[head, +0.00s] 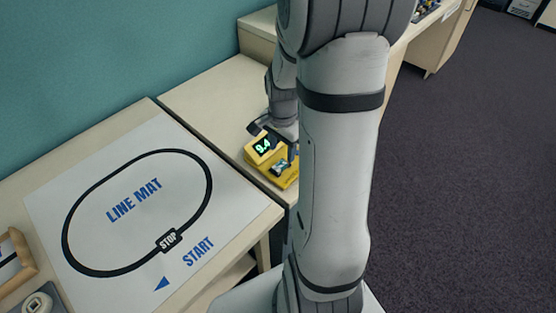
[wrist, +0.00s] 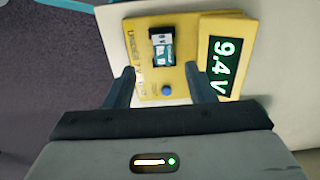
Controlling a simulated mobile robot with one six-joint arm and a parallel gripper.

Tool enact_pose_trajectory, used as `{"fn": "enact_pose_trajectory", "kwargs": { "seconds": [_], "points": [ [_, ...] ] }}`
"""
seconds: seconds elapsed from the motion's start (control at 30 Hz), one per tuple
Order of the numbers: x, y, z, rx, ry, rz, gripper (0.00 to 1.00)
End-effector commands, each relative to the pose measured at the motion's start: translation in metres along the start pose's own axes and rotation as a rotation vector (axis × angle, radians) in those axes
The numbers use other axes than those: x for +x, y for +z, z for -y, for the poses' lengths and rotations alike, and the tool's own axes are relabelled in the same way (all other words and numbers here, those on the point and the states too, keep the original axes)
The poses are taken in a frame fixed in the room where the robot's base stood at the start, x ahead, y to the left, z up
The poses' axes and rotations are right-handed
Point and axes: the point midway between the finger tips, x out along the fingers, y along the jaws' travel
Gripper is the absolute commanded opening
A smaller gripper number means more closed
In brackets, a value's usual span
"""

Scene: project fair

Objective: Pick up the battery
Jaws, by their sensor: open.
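The battery (wrist: 162,47), a small block with white, teal and dark parts, sits in a yellow tester (wrist: 182,25) in the wrist view. The tester's display (wrist: 224,66) reads 9.4 V, and a blue button (wrist: 167,89) is below the battery. My gripper (wrist: 160,74) is open and empty, its two fingers over the tester, one either side of the button and short of the battery in the picture. In the head view, the tester (head: 286,181) is on the table beside my wrist, with the battery (head: 280,167) partly visible; the fingers are mostly hidden.
A white line mat (head: 112,240) with a black oval track lies on the table to the left. A wooden tray (head: 22,262) is at the far left. A teal wall (head: 110,60) stands behind the tables. The dark carpet (head: 460,180) is clear to the right.

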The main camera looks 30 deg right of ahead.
Motion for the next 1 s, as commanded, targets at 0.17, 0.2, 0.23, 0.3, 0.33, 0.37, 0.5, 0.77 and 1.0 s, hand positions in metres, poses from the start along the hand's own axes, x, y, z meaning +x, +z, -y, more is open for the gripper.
{"fn": "enact_pose_trajectory", "kwargs": {
  "seconds": [0.17, 0.2, 0.23, 0.3, 0.33, 0.37, 0.5, 0.77, 1.0],
  "points": [
    [0.022, 0.002, 0.002, -0.003, 0.003, 0.003, 0.49],
    [0.027, 0.002, 0.003, -0.004, 0.003, 0.003, 0.49],
    [0.032, 0.002, 0.004, -0.004, 0.003, 0.003, 0.49],
    [0.042, 0.002, 0.006, -0.005, 0.003, 0.002, 0.49],
    [0.047, 0.003, 0.006, -0.004, 0.004, 0.003, 0.49],
    [0.051, 0.003, 0.006, -0.004, 0.004, 0.003, 0.49],
    [0.062, 0.002, 0.006, -0.005, 0.001, 0.001, 0.49],
    [0.062, 0.002, 0.007, -0.006, 0.000, 0.000, 0.48],
    [0.062, 0.003, 0.007, -0.007, 0.000, 0.000, 0.28]
  ]
}}
